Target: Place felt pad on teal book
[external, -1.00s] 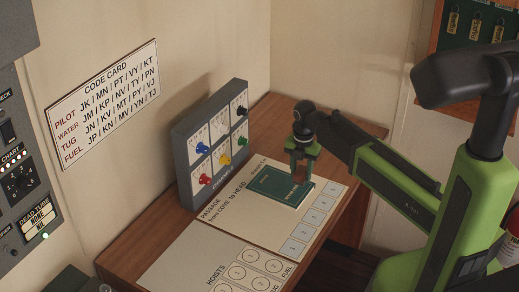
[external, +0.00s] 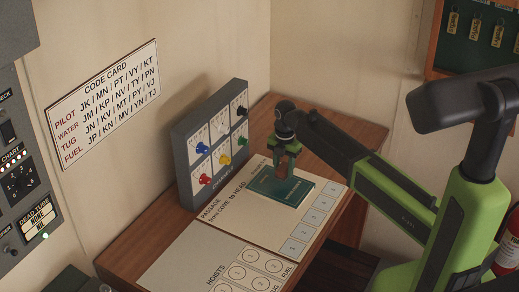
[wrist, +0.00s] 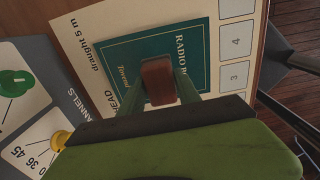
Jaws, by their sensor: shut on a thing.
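The teal book (external: 293,191) lies flat on the passage card on the desk; its cover also shows in the wrist view (wrist: 120,55). My gripper (external: 283,174) is over the left, back part of the book. It is shut on a small reddish-brown block, which I take to be the felt pad (wrist: 158,80). The pad sits between the two green fingers with the book behind it in the wrist view. Whether the pad touches the cover or hangs just above it, I cannot tell.
The passage card (external: 237,226) with numbered boxes lies under the book. A hoists card (external: 203,258) lies in front. The grey channels panel (external: 212,145) with coloured knobs stands close to the left of my gripper. Bare desk (external: 335,125) shows at the back right.

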